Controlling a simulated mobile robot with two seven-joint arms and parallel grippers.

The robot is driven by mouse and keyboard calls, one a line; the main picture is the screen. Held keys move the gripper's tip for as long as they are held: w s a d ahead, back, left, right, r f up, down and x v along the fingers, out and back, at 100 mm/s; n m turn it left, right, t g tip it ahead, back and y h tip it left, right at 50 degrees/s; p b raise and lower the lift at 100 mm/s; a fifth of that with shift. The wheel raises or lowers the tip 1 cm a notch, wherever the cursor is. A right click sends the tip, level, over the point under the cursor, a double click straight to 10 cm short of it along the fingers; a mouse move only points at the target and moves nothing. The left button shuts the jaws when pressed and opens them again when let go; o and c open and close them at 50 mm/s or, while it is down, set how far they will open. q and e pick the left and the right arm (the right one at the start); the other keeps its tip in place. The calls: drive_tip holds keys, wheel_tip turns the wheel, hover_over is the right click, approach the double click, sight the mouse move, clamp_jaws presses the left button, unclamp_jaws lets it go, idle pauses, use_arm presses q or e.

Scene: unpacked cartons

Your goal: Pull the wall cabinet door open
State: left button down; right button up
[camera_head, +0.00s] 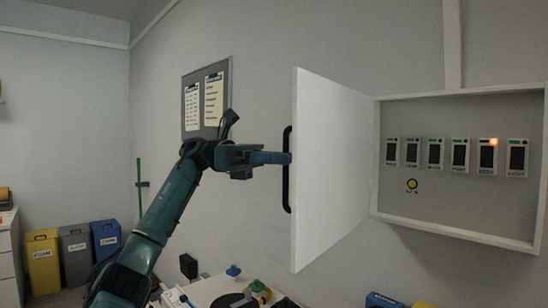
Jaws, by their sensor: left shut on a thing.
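The wall cabinet (458,236) is on the right, with its white door (330,170) swung wide open toward the left. The cabinet's inside shows a row of several small devices (460,155), one with an orange light, and a round yellow button (412,184). A black vertical handle (287,190) is on the door's left edge. My left gripper (284,158) is shut on the handle near its upper middle; the fingertips are partly hidden there. My right gripper is not in view.
A counter (215,288) with colored knobs stands low below the door. Yellow (42,262), grey (76,256) and blue (106,240) bins stand on the floor at left. A notice board (207,98) hangs behind my arm. Blue and yellow items lie under the cabinet.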

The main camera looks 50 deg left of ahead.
use_arm(q)
drive_tip(key=shift+w+a, duration=0.2)
drive_tip(key=shift+a, duration=0.15)
drive_tip(key=c, duration=1.5)
unclamp_jaws()
drive_tip(key=shift+w+d, duration=0.15)
drive_tip(key=shift+w, duration=0.15)
drive_tip(key=shift+p+v, duration=1.4)
drive_tip(key=shift+v, duration=5.25)
drive_tip(key=shift+s+f, duration=0.1)
